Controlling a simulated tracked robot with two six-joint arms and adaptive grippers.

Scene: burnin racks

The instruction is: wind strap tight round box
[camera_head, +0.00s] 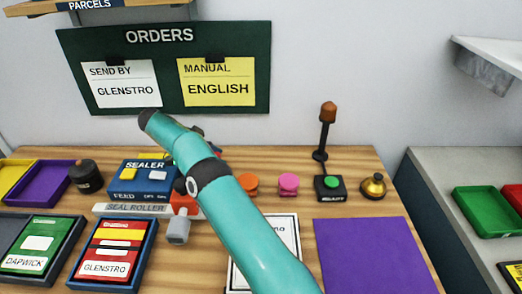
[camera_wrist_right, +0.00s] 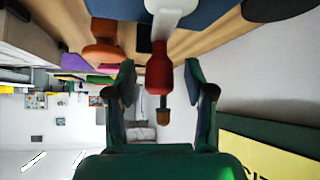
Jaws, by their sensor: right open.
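My right arm (camera_head: 245,220) reaches up across the bench and hides most of its own hand in the head view. A red Glenstro pack (camera_head: 108,245) lies in a blue tray. I cannot make out a strap. My left gripper is not in view.
A green Dapwick pack (camera_head: 36,245) is at far left. A dark pot (camera_head: 86,176) stands left of the sealer. An orange stamp (camera_head: 247,184), pink stamp (camera_head: 288,184), green button (camera_head: 331,182) and brass bell (camera_head: 373,186) line the right. A purple mat (camera_head: 375,255) is bare.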

